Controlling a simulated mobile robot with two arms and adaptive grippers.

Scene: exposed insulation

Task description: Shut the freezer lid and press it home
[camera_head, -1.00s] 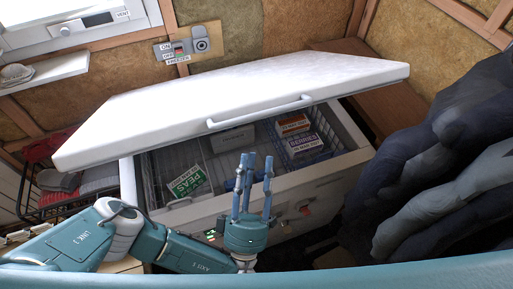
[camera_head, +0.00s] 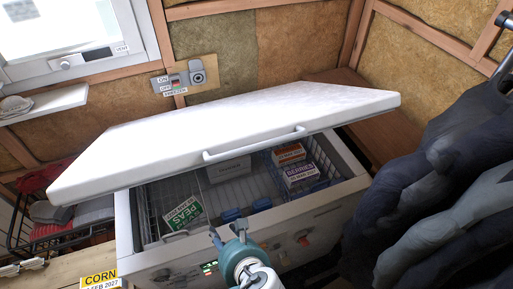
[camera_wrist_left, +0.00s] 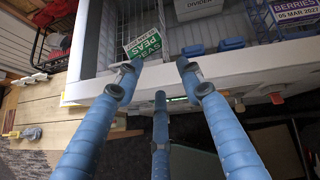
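The white freezer lid (camera_head: 230,125) is raised and tilted above the chest. A gap shows below its front edge, where a bar handle (camera_head: 255,144) is fixed. The white freezer (camera_head: 127,230) shows its open inside below the lid, also in the wrist view (camera_wrist_left: 90,90). My left gripper (camera_head: 229,234) is just in front of the freezer's front wall, below the lid handle and apart from it. In the left wrist view its blue fingers (camera_wrist_left: 158,76) are spread with nothing between them. My right gripper is not in view.
The freezer holds a green peas packet (camera_head: 183,212), a berries box (camera_head: 299,173), an orange-and-white box (camera_head: 289,153) and small blue items (camera_head: 262,204). Dark bulky clothing (camera_head: 440,190) fills the right side. A wire basket (camera_head: 45,235) stands left. A switch panel (camera_head: 185,78) is behind.

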